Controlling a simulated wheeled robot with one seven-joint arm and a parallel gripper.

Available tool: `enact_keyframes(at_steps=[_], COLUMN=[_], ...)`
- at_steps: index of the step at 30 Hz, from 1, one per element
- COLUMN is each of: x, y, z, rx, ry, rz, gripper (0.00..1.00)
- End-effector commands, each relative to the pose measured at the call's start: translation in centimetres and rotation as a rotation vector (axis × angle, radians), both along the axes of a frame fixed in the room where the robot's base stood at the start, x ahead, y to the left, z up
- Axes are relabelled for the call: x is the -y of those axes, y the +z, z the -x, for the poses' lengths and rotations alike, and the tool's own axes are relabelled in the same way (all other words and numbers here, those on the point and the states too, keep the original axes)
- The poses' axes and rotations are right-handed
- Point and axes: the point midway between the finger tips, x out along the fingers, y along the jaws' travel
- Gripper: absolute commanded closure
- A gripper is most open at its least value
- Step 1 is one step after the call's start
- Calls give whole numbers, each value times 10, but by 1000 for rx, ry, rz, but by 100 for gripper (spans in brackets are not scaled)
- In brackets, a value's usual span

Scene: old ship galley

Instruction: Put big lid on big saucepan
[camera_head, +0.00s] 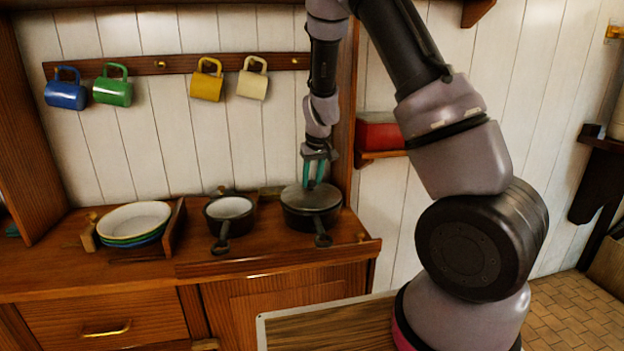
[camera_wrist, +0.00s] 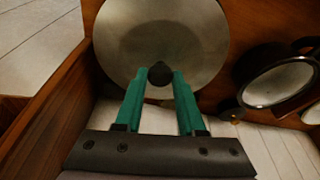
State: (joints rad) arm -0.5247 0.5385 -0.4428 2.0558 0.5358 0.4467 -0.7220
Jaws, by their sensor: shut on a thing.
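The big lid (camera_head: 300,197) is a dark disc on top of the big saucepan (camera_head: 308,220), a dark pan at the right end of the wooden counter with its handle toward the front. My gripper (camera_head: 313,181) points down from above, its teal fingers at the lid's middle. In the wrist view the lid (camera_wrist: 160,30) is a wide grey disc, and my gripper (camera_wrist: 160,74) is shut on its dark knob. The lid covers the saucepan's opening and looks roughly level. I cannot tell whether it rests fully on the rim.
A small open saucepan (camera_head: 230,208) stands left of the big one, and also shows in the wrist view (camera_wrist: 280,82). Stacked plates (camera_head: 134,220) sit in a rack farther left. Mugs (camera_head: 112,86) hang above. A wooden post stands close on the right.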

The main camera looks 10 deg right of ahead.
Motion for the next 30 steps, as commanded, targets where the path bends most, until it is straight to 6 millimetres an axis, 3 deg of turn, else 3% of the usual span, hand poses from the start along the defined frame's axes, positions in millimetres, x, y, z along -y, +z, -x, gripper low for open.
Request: enact_keyframes(at_steps=[30], x=[0], y=[-8], z=[0], rx=[1], ry=[0], rz=[0], gripper=[100])
